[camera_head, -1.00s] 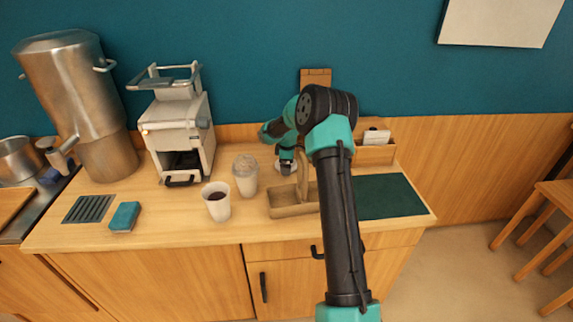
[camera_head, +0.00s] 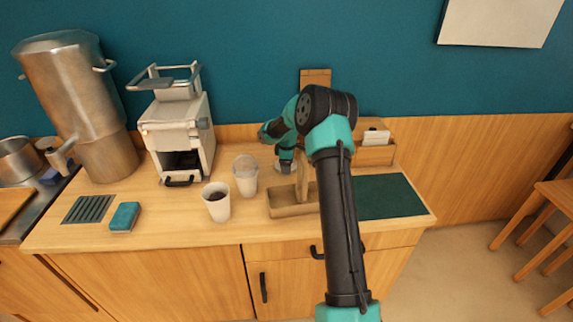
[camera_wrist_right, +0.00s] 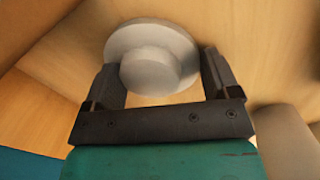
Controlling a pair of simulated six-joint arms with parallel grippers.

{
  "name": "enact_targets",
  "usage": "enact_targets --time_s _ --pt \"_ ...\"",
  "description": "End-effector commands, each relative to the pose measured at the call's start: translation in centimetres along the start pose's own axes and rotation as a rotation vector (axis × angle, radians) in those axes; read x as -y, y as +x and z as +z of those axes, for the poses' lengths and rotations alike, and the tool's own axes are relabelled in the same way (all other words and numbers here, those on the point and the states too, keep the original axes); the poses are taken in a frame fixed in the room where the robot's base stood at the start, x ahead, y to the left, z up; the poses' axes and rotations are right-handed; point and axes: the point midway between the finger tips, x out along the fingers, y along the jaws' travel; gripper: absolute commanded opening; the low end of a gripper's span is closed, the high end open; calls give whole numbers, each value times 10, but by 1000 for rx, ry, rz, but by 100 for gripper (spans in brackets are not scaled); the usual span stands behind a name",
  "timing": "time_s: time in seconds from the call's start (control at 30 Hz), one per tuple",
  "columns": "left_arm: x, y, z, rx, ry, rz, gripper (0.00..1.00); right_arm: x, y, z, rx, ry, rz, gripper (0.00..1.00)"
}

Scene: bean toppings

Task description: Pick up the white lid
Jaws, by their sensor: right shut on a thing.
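The white lid (camera_wrist_right: 152,50) is a round disc with a raised middle, between the two dark fingers of my right gripper (camera_wrist_right: 161,70) in the right wrist view. The fingers are shut on its sides. In the head view the lid (camera_head: 284,168) is a small pale shape under my right gripper (camera_head: 286,158), at the back of the counter behind the wooden caddy. I cannot tell whether it touches the counter. My left gripper is not in view.
A wooden caddy (camera_head: 291,211) with an upright handle stands in front of the gripper. A clear cup (camera_head: 246,182) and a cup with dark contents (camera_head: 217,209) stand to its left. A white machine (camera_head: 181,140) is farther left. A dark green mat (camera_head: 390,197) lies right.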

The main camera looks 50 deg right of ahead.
Motion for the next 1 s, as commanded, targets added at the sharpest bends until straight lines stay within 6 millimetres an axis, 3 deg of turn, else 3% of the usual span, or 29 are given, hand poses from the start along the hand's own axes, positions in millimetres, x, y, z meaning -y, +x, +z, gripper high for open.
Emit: enact_targets --time_s 0.27,0.7,1.0 --pt "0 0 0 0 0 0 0 -2 -11 0 -1 0 3 60" --pt "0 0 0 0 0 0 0 -10 -82 0 0 0 3 60" --pt "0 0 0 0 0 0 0 -11 -100 0 1 0 1 60"
